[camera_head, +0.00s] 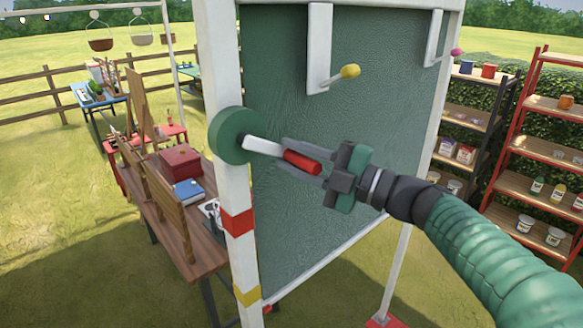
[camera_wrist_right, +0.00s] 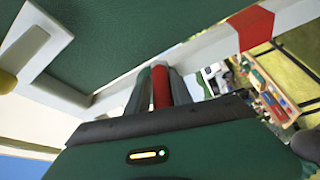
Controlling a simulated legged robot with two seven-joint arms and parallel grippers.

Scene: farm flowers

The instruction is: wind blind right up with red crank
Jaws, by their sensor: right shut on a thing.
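The crank has a green round hub (camera_head: 236,136) on the white left post, a white arm (camera_head: 262,146) pointing right and slightly down, and a red handle (camera_head: 302,161) at its end. My right gripper (camera_head: 300,158) is shut on the red handle, with a finger on either side of it. The red handle also shows between the fingers in the right wrist view (camera_wrist_right: 160,88). The dark green blind (camera_head: 330,110) fills the white frame behind the gripper. My left gripper is not in view.
A yellow knob (camera_head: 350,71) and a pink knob (camera_head: 456,53) stick out from white brackets above. A wooden bench (camera_head: 180,215) with a red box (camera_head: 181,164) stands left of the post. Shelves (camera_head: 545,150) with pots stand at the right. Grass lies around.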

